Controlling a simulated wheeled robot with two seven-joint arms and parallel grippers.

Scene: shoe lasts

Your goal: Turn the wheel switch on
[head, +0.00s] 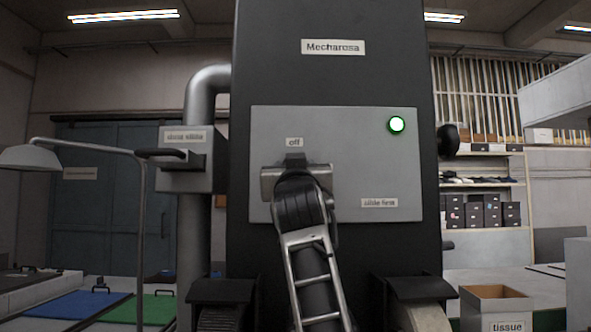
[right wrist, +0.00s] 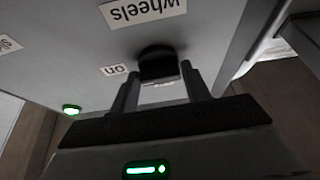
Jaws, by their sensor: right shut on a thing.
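The wheel switch (right wrist: 157,60) is a dark knob on the grey panel (head: 370,165) of a tall dark machine. In the right wrist view, which is upside down, a label "wheels" (right wrist: 142,10) and a label "on" (right wrist: 113,70) are beside the knob. In the head view a label "off" (head: 294,142) is just above my right gripper (head: 295,180), which hides most of the switch. In the right wrist view my right gripper (right wrist: 160,78) has one finger on each side of the knob and is shut on it. My left gripper is not in view.
A lit green lamp (head: 397,125) is at the panel's upper right, with a small label (head: 379,203) below it. A side box with a dark lever (head: 160,153) is left of the panel. An open cardboard box (head: 497,305) marked "tissue" stands at lower right.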

